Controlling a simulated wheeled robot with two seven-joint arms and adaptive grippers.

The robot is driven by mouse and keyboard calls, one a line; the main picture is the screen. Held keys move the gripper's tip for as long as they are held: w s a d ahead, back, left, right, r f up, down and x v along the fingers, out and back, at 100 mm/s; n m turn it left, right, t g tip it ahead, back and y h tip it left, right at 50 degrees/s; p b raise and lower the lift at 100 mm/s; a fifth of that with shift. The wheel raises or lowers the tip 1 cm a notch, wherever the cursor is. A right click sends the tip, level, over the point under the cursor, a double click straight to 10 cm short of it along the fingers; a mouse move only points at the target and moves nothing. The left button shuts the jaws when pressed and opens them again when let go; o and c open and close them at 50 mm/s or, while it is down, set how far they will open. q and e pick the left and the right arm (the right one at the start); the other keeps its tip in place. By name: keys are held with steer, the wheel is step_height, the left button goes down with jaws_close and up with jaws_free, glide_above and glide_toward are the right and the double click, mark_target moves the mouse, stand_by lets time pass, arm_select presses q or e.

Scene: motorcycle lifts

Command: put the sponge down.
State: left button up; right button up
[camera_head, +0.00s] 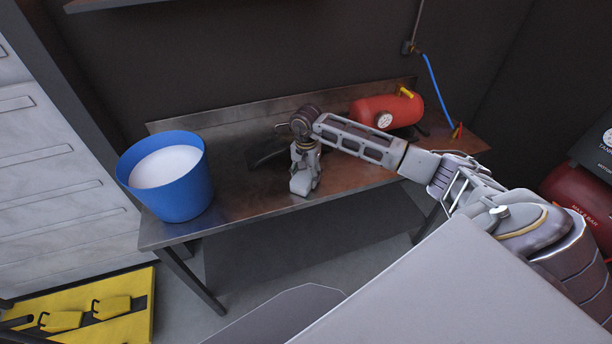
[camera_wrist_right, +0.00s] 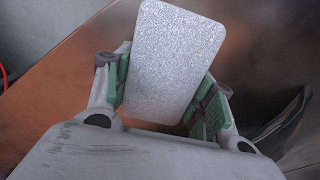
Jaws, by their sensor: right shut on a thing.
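The sponge (camera_wrist_right: 163,55) is a pale grey, speckled block with rounded corners. In the right wrist view it sits between the green-padded fingers of my right gripper (camera_wrist_right: 166,98), which is shut on it. In the head view my right gripper (camera_head: 304,184) points down over the middle of the metal workbench (camera_head: 240,204). I cannot tell whether the sponge touches the bench top. My left gripper is not in view.
A blue bucket (camera_head: 182,201) with white contents stands at the bench's left end. A red tank (camera_head: 395,110) with a gauge lies at the back right. A dark object (camera_head: 266,154) lies behind my gripper. The bench top between bucket and gripper is clear.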

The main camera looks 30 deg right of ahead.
mark_target(306, 173)
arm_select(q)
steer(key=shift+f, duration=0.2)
arm_select(e)
steer(key=shift+f, duration=0.15)
steer(key=o, duration=0.9)
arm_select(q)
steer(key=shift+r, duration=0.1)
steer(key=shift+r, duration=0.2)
arm_select(e)
steer(key=shift+r, duration=0.25)
steer(key=shift+r, duration=0.35)
step_height(306, 173, up, 10)
steer(key=shift+r+b, duration=0.1)
steer(key=shift+b, duration=0.65)
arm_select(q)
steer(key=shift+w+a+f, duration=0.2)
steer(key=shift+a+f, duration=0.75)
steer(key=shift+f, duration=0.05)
arm_select(e)
steer(key=shift+r, duration=0.5)
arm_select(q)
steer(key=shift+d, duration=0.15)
